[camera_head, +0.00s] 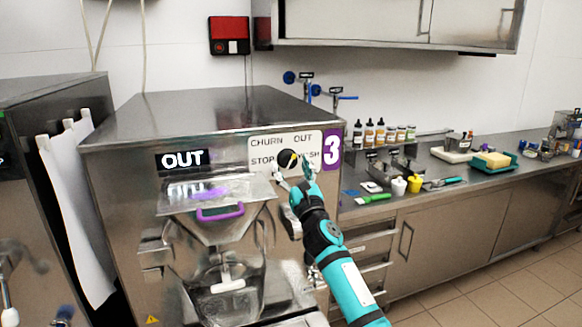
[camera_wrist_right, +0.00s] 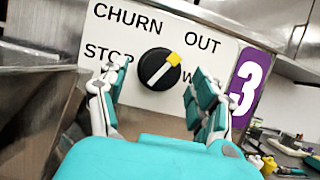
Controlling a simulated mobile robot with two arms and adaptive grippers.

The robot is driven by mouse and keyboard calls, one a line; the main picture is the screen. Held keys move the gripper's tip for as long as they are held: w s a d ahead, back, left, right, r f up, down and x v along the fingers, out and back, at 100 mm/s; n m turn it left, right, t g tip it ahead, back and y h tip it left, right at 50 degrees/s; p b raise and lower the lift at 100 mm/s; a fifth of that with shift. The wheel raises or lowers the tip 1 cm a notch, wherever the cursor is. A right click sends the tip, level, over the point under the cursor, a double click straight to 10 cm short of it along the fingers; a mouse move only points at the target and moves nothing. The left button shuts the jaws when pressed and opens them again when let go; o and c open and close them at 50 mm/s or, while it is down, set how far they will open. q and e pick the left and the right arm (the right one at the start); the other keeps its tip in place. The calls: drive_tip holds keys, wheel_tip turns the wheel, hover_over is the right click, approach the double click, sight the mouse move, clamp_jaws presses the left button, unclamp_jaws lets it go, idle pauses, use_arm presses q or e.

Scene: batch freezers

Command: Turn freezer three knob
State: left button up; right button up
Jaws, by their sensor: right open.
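The freezer three knob (camera_head: 287,158) is a round black dial on the white label plate of the freezer marked 3. In the right wrist view the knob (camera_wrist_right: 153,72) has a white line with a yellow tip that points up and right, toward the word OUT. My right gripper (camera_head: 292,169) is open in front of the plate. In the right wrist view its fingers (camera_wrist_right: 158,82) stand left and right of the knob, with gaps on both sides, and do not grip it.
A display (camera_head: 182,159) on the freezer reads OUT. A steel chute with a purple handle (camera_head: 220,212) sits left of my right arm. A counter (camera_head: 450,194) with bottles, cups and a green tray stands at the right. Another freezer (camera_head: 50,90) is at the left.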

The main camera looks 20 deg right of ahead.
drive_tip(key=shift+w+r, duration=0.15)
drive_tip(key=shift+w, duration=0.1)
drive_tip(key=shift+c, duration=0.5)
drive_tip(key=c, duration=1.1)
drive_tip(key=shift+n, duration=0.3)
